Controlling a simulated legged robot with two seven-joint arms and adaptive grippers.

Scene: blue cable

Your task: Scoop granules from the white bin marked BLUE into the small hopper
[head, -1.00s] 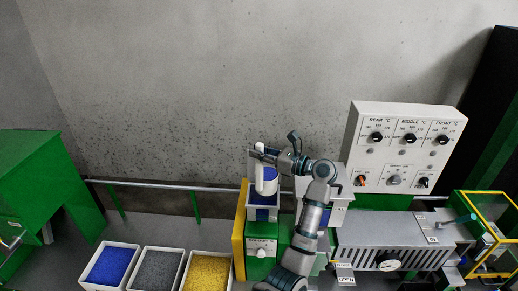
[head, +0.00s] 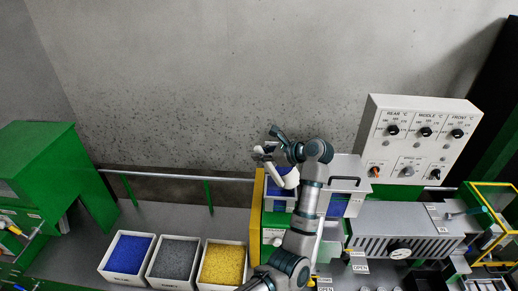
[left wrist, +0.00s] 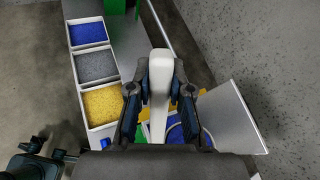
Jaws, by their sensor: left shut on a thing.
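My left gripper (head: 270,152) is shut on the handle of a white scoop (head: 291,180), tilted above the small hopper (head: 277,217). In the left wrist view the white handle (left wrist: 160,75) stands between the two fingers. Blue shows at the scoop, but I cannot tell whether it is granules in it or something behind. Blue also shows inside the hopper below, partly hidden by scoop and arm. The white bin with blue granules (head: 122,274) stands at the lower left; its label is too small to read. My right gripper is not in view.
A bin of grey granules (head: 168,280) and a bin of yellow granules (head: 220,284) stand beside the blue one. A yellow panel (head: 256,215) edges the hopper's left side. A control box with knobs (head: 418,140) and a vented grey housing (head: 400,230) stand to the right.

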